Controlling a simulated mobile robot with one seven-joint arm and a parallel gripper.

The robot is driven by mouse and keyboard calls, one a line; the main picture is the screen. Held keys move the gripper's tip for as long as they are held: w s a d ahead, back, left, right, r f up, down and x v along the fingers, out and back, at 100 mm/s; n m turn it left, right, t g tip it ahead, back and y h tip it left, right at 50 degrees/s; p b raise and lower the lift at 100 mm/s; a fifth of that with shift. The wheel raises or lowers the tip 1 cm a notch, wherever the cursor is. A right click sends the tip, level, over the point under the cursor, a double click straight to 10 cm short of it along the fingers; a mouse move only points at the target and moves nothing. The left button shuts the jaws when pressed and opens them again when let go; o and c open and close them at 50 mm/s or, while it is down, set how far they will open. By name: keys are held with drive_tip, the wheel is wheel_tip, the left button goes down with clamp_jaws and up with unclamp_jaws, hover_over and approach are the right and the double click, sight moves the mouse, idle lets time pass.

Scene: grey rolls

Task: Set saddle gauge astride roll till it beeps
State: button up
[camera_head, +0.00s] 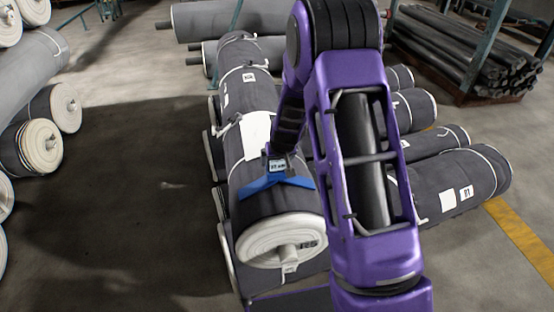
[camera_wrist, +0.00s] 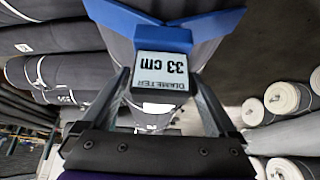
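The saddle gauge (camera_head: 293,182) is a blue V-shaped saddle with a small display. It sits across the top of a dark grey roll (camera_head: 250,150) near its front end, with a wing down each side. In the wrist view the gauge (camera_wrist: 163,38) spans the roll (camera_wrist: 160,12), and its display reads 33 cm under DIAMETER, upside down. My gripper (camera_wrist: 162,82) has a finger on each side of the display housing and looks shut on it. In the head view my arm hides the fingers. Whether both wings fully touch the roll is hard to tell.
More grey rolls lie stacked beneath and at right (camera_head: 450,185). Other rolls (camera_head: 30,145) lie at left across a clear floor aisle. A rack of dark bars (camera_head: 465,55) stands at the back right. A yellow floor line (camera_head: 522,240) runs at right.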

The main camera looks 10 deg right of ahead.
drive_tip(key=p+v, duration=0.3)
drive_tip(key=v, duration=1.4)
drive_tip(key=shift+s+r, duration=0.1)
drive_tip(key=shift+r, duration=0.1)
